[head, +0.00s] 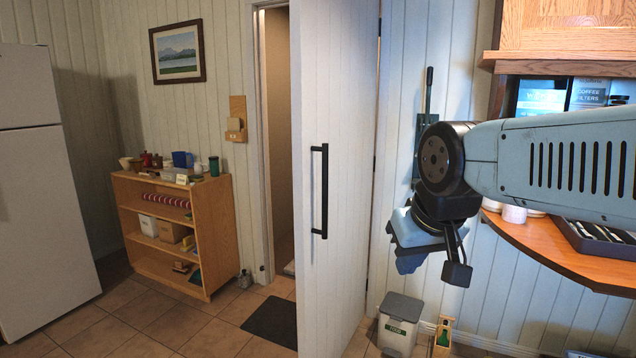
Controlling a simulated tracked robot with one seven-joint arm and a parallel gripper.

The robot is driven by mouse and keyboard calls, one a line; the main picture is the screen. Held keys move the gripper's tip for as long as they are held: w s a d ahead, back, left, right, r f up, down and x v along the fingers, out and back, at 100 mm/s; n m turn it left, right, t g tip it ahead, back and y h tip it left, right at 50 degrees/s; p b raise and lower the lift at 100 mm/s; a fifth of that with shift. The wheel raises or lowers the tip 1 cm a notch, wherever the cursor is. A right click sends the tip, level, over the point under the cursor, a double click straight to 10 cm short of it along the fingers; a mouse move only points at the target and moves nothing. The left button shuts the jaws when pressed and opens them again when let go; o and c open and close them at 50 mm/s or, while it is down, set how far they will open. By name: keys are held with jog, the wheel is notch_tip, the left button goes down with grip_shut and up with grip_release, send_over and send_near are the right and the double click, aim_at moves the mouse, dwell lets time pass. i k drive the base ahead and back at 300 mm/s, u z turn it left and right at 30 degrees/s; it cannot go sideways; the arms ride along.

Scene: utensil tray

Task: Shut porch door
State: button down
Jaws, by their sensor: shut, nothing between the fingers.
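The porch door (338,95) is a white panelled door with a long black vertical handle (324,191). It stands open, swung out into the room, and the doorway (278,150) shows as a tall gap to its left. My gripper (408,264) hangs from my arm at the right of the door, pointing down, with a clear gap between it and the door panel. Its fingers are small and dark in this view and are shut with nothing between them. The door's far face is hidden.
A wooden shelf (148,228) with several small items stands left of the doorway, beside a white fridge (35,190). A dark mat (272,322) lies by the door. A grey-lidded bin (401,325) stands under my gripper. A wooden counter (565,263) is at the right.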

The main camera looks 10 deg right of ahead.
aim_at(334, 44)
jog(key=u, duration=0.05)
jog(key=i, duration=1)
jog(key=z, duration=0.05)
